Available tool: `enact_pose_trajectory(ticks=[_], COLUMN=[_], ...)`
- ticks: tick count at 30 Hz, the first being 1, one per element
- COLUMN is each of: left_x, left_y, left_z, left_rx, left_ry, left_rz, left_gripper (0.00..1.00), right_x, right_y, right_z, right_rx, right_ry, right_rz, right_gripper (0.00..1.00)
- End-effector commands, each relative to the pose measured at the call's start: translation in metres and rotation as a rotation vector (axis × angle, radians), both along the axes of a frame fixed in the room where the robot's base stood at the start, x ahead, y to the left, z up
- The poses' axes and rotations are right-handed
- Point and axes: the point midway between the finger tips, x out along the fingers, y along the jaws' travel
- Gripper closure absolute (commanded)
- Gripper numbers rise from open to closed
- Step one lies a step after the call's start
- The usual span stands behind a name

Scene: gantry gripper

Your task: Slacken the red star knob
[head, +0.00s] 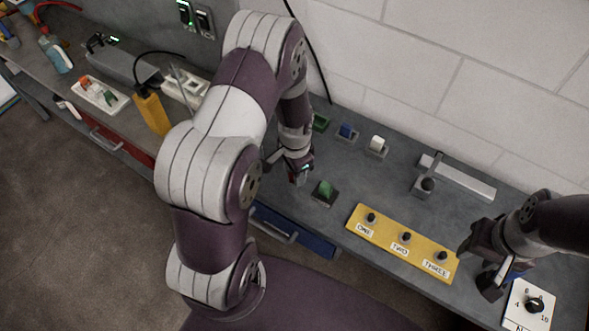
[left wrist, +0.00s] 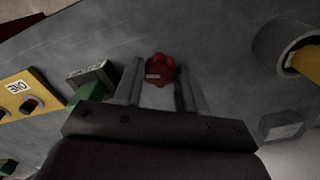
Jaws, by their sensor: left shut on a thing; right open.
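The red star knob (left wrist: 160,70) shows in the left wrist view, with a pale mark on its face. My left gripper (left wrist: 158,88) is shut on it, one finger on each side. In the head view my left gripper (head: 297,177) is low over the bench, left of the green block, and a little red shows at its tips; most of the knob is hidden there. My right gripper (head: 480,272) is open at the right, between the yellow panel and the white dial plate.
A yellow panel (head: 383,251) with black knobs labelled ONE, TWO, THREE lies on the bench. A green block (head: 325,188) stands near my left gripper. A white dial plate (head: 517,317) is at the lower right. A yellow object (head: 152,113) stands left of my arm.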

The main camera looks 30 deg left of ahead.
Motion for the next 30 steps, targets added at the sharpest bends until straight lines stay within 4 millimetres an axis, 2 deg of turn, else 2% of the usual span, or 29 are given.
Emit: enact_pose_trajectory(ticks=[30], left_x=[0.0059], left_y=[0.0017], left_z=[0.0042], left_rx=[-0.003], left_ry=[-0.016], left_rz=[0.962], left_gripper=[0.90], right_x=[0.0000], right_y=[0.0000], right_z=[0.0083], right_rx=[0.000], right_ry=[0.000], right_rz=[0.000], right_gripper=[0.57])
